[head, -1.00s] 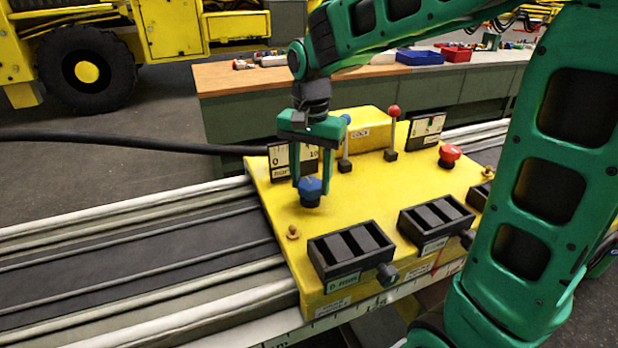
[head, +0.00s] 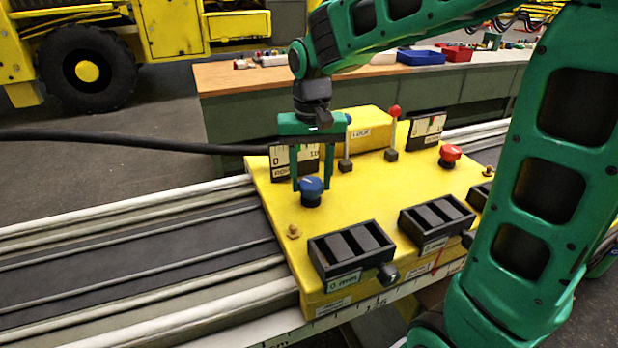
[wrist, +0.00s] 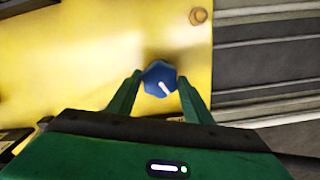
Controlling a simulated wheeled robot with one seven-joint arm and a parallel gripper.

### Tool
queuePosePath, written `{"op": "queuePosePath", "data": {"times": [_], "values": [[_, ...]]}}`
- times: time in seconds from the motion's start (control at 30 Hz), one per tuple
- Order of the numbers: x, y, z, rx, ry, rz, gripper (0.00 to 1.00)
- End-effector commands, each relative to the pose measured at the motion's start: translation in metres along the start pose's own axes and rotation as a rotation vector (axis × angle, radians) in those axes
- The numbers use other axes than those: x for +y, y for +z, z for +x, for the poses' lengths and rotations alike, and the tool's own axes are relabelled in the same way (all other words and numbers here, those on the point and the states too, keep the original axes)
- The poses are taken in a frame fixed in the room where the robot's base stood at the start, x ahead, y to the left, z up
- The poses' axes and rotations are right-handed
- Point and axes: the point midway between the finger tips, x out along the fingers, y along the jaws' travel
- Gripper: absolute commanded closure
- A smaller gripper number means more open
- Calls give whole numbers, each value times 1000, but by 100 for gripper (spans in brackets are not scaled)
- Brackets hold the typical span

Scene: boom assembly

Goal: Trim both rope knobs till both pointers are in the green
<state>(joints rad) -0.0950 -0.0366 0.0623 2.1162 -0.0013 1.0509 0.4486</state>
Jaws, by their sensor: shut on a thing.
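The blue rope knob (head: 311,191) stands at the left of the yellow console (head: 365,195). My gripper (head: 312,182) points down with its fingers around this knob, shut on it. The knob also shows between the fingers in the wrist view (wrist: 159,79), with a white line slanting to the lower right. The red rope knob (head: 450,153) stands at the right of the console, clear of my gripper. The left gauge (head: 283,160) is partly covered by my fingers, and I cannot read its pointer. The right gauge (head: 427,130) is too small to read surely.
Two upright levers stand behind the blue knob; one has a red ball (head: 394,111). Black slotted boxes (head: 350,250) line the console's front. A black cable (head: 130,143) runs in from the left. A workbench (head: 240,110) with blue and red trays stands behind.

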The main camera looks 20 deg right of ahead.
Motion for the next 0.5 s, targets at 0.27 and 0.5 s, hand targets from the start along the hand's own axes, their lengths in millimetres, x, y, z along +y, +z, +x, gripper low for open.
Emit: {"op": "queuePosePath", "data": {"times": [0.27, 0.5], "values": [[0, -2, -2, 7, -2, -259, 76], [0, -2, -2, 7, -1, -483, 76]]}}
